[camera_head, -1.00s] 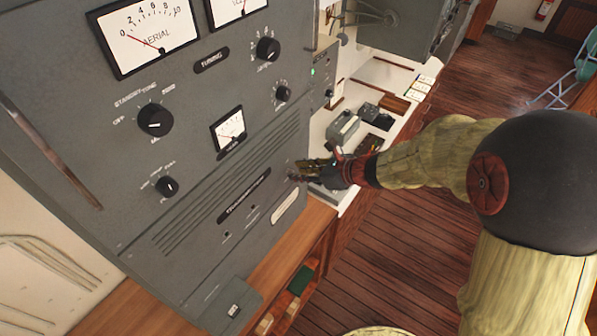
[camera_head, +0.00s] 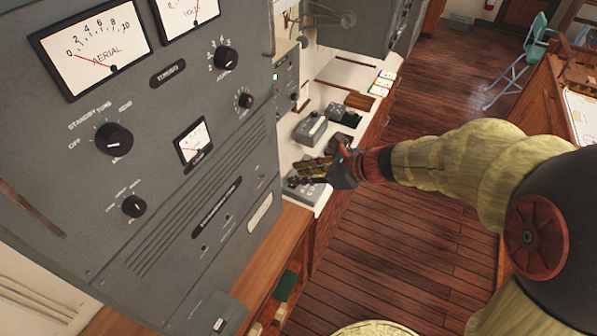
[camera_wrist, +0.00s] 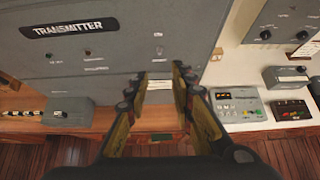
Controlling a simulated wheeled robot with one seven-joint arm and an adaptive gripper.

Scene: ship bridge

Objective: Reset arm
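My gripper (camera_head: 310,172) is at the end of my arm, near the right edge of the grey transmitter cabinet (camera_head: 150,200) and over the white desk. In the wrist view my gripper (camera_wrist: 165,85) shows two yellow and black fingers spread apart with a gap between them. Nothing is held in the gap. The lower front of the transmitter cabinet (camera_wrist: 110,75), with its black "TRANSMITTER" label, lies behind the fingers. I cannot tell the exact distance from the fingertips to the cabinet.
A white desk (camera_head: 291,153) with small grey devices (camera_head: 312,127) lies right of the cabinet. A wooden shelf (camera_head: 262,262) runs below it. Open plank floor (camera_head: 400,245) lies to the right, with a teal chair (camera_head: 525,55) farther back and a chart table (camera_head: 585,110) at the right edge.

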